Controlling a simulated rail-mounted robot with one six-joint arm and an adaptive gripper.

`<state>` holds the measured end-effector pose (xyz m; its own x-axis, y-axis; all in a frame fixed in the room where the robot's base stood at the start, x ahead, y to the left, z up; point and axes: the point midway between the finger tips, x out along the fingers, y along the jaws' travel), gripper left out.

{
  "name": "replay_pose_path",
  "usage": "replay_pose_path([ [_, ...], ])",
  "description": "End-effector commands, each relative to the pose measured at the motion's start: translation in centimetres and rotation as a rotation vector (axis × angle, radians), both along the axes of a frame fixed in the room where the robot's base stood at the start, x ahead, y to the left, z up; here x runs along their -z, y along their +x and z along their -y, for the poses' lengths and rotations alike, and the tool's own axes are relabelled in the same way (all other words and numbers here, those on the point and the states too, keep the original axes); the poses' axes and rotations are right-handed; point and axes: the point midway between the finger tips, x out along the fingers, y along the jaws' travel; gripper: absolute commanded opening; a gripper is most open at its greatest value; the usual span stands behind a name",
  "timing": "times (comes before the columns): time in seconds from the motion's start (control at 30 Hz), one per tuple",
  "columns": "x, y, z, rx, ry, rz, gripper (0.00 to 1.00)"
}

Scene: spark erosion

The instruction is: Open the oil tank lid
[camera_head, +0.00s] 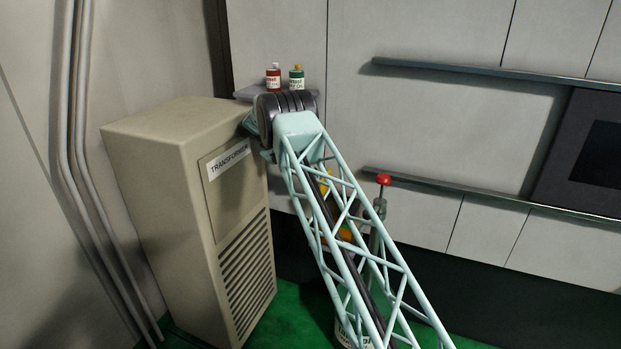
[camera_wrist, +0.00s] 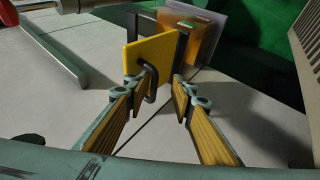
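In the wrist view a yellow plate (camera_wrist: 146,58), apparently the oil tank lid, stands in front of a see-through amber tank (camera_wrist: 190,38). A dark loop handle (camera_wrist: 151,84) sticks out from the plate towards me. My gripper (camera_wrist: 156,82) is open, its two ribbed yellow-brown fingers spread apart. The handle shows between the fingertips, nearer the left one; I cannot tell whether they touch. In the head view, my arm covers most of this area, with only bits of yellow (camera_head: 326,182) and orange (camera_head: 345,236) showing. My gripper is hidden there.
A beige transformer cabinet (camera_head: 190,200) stands left of my arm. A red bottle (camera_head: 273,78) and a green bottle (camera_head: 296,79) stand on a small shelf behind my arm. A red-knobbed device (camera_head: 382,180) is close on the right. Long rails (camera_head: 480,75) run along the wall panels.

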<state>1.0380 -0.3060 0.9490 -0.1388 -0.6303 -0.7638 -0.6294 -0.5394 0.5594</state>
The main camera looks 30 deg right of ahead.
Motion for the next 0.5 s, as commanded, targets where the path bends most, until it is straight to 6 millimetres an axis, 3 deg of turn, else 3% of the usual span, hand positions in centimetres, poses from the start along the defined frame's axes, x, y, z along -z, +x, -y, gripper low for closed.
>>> replay_pose_path([
  [0.03, 1.0, -0.5, -0.5, 0.005, 0.008, -0.014, 0.2],
  [0.23, 0.3, -0.4, -0.5, 0.005, 0.007, -0.012, 0.2],
  [0.5, -2.7, -0.2, -0.4, 0.004, 0.005, -0.005, 0.2],
])
